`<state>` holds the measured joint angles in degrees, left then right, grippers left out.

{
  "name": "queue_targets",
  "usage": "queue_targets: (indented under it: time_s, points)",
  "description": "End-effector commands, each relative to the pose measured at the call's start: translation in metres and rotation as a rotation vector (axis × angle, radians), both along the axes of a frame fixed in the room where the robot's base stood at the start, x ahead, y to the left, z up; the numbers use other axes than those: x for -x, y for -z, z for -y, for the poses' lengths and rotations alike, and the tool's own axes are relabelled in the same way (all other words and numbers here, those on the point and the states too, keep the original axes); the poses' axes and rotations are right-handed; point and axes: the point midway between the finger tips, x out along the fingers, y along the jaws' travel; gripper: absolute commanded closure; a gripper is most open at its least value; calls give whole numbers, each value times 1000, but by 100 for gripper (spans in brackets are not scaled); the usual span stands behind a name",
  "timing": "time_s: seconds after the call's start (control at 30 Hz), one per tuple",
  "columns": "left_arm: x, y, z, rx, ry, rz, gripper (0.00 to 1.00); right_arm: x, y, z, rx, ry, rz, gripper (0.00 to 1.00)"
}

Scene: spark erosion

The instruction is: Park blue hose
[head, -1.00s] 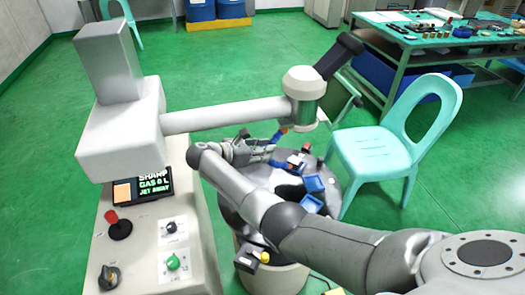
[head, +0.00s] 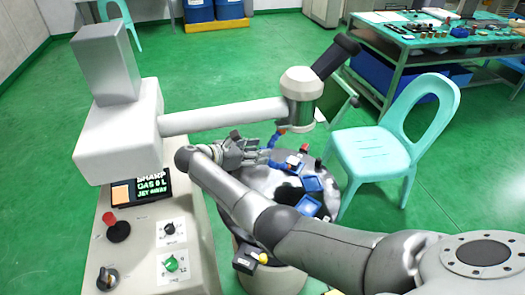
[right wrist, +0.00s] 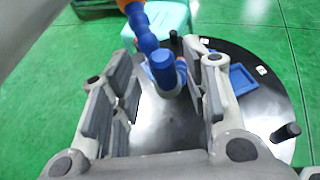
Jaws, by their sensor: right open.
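The blue hose (head: 276,138) is a segmented blue piece with orange on it, beside the white machine head above the round dark table (head: 263,182). In the right wrist view the hose (right wrist: 142,28) comes down from the top, with a blue rounded end (right wrist: 163,68) near the gap between my fingers. My right gripper (head: 258,151) is open, just left of the hose in the head view. The right wrist view shows its two fingers (right wrist: 163,98) wide apart with nothing gripped between them. My left gripper is not in view.
Blue trays (head: 312,184) and small dark posts stand on the round table. A white arm (head: 225,116) with a machine head (head: 300,88) hangs over it. A control panel (head: 143,235) stands left, a turquoise chair (head: 375,150) right.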

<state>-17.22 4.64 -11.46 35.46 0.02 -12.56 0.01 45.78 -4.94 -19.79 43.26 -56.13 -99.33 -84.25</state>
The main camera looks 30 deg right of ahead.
Motion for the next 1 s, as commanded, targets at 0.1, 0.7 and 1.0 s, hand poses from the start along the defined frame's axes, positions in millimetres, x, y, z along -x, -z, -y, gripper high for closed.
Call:
queue_targets:
  time_s: [0.1, 0.7, 1.0]
  points:
    - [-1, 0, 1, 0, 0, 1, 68, 2, -10, -26, -2, -3, 1, 57]
    - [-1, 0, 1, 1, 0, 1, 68, 10, -35, -81, 1, 4, -1, 57]
    - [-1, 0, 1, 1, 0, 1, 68, 10, -34, -81, 0, 4, -2, 57]
